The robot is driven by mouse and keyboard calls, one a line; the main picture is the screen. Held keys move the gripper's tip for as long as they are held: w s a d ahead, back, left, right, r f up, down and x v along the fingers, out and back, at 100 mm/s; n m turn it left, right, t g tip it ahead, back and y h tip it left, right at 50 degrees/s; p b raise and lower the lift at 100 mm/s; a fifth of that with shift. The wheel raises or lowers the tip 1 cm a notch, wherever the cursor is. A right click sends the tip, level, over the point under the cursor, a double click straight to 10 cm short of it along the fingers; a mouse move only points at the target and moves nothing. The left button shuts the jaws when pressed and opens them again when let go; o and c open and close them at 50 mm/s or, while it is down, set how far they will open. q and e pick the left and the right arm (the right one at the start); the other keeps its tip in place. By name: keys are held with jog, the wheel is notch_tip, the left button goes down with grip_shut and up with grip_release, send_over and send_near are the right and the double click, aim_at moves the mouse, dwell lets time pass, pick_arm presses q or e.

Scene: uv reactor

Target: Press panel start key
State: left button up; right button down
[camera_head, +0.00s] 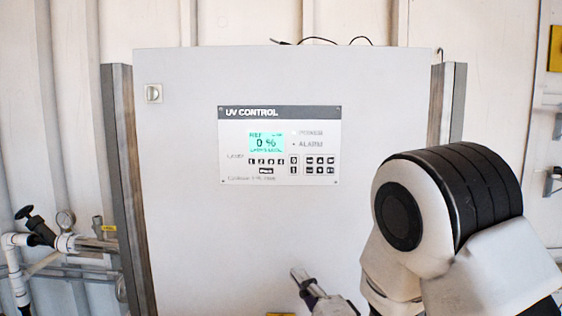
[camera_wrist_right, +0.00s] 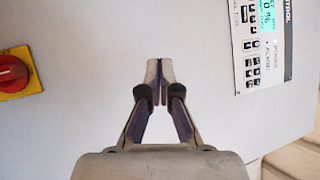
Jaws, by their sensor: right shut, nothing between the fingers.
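The UV control panel (camera_head: 279,165) is set in the front of a large pale cabinet. It has a lit green display (camera_head: 266,143) reading 0 % and black keys below and to the right of it, among them an upper stacked key (camera_head: 294,159); the key labels are too small to read. In the right wrist view the panel (camera_wrist_right: 249,45) lies sideways at the upper right. My right gripper (camera_head: 298,274) is below the panel, apart from it; in the wrist view its fingertips (camera_wrist_right: 160,66) are together and empty before the bare cabinet face. My left gripper is not in view.
The pale cabinet (camera_head: 180,200) has a small lock (camera_head: 153,93) at its upper left. A red knob on a yellow plate (camera_wrist_right: 13,75) shows at the left of the wrist view.

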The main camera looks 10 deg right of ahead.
aim_at(294, 170)
pick_arm(q)
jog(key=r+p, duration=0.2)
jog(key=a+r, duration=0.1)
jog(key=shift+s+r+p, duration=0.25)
jog(key=shift+p, duration=0.15)
pick_arm(e)
jog(key=s+a+r+n+t+y, duration=0.1)
jog(key=s+r, duration=0.1)
jog(key=r, duration=0.7)
jog(key=s+a+r+n+t+y, duration=0.1)
jog(key=r, duration=0.8)
jog(key=shift+s+a+r+t, duration=0.15)
jog(key=shift+s+r+t, duration=0.2)
jog(key=shift+s+t, duration=0.05)
jog(key=shift+a, duration=0.15)
jog(key=shift+w, duration=0.1)
jog(key=w, duration=0.2)
jog(key=w+d+p, duration=0.1)
jog(key=w, duration=0.1)
jog(key=w+d, duration=0.1)
jog(key=w, duration=0.2)
jog(key=shift+w+d+p, duration=0.1)
jog(key=shift+d+p, duration=0.05)
jog(key=shift+p, duration=0.2)
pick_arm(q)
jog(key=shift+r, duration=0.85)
pick_arm(e)
jog(key=shift+w+d, duration=0.15)
jog(key=shift+w, duration=0.45)
